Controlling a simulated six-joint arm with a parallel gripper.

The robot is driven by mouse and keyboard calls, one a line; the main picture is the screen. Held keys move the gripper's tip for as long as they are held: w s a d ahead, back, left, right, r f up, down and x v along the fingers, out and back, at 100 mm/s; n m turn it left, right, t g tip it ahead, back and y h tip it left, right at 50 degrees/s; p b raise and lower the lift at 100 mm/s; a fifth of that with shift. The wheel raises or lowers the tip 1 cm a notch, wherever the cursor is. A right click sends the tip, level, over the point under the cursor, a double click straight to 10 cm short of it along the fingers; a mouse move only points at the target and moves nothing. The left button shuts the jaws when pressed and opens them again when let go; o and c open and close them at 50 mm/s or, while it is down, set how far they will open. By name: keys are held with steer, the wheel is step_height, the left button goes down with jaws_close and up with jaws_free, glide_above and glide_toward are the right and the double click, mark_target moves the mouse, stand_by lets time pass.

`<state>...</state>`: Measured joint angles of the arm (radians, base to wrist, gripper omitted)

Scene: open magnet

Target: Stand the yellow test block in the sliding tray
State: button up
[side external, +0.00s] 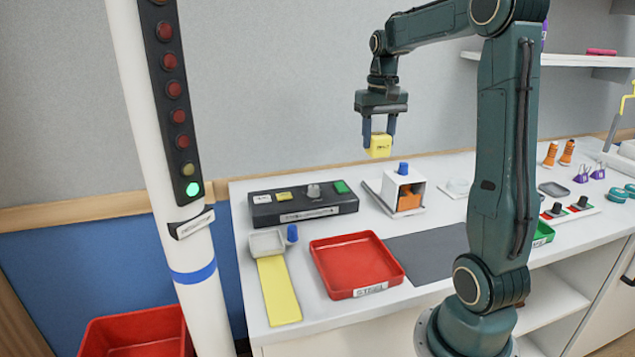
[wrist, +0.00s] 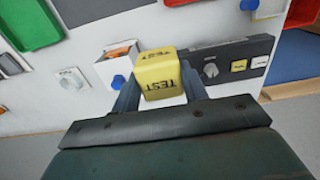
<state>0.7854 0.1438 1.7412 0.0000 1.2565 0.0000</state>
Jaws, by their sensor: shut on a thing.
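My gripper (side external: 379,138) is shut on the yellow test block (side external: 380,148) and holds it in the air, well above the back of the counter. In the wrist view the block (wrist: 157,76) sits between the fingers, with "TEST" on two faces. A small grey tray (side external: 266,243) with a blue knob lies at the counter's left, at the head of a yellow strip (side external: 279,291). I cannot tell for sure whether it is the sliding tray. A white open-fronted housing (side external: 405,178) with an orange thing inside and a blue knob on top stands below and right of the block.
A dark control box (side external: 303,205) with knob and buttons stands at the back left. A red tray (side external: 355,265) lies in front of it, beside a dark mat (side external: 428,248). A white post (side external: 170,190) with a lit green lamp stands left of the counter.

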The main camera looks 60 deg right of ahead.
steer(key=shift+w, duration=0.15)
steer(key=w+a+f, duration=0.5)
steer(key=w+a, duration=0.4)
steer(key=a, duration=0.1)
steer(key=w+a+f, duration=0.6)
steer(key=w+a, duration=0.3)
steer(key=a, duration=0.2)
steer(key=shift+a, duration=0.2)
steer(key=shift+f, duration=0.4)
steer(key=shift+f, duration=3.1)
steer(key=shift+f, duration=0.15)
steer(key=o, duration=1.1)
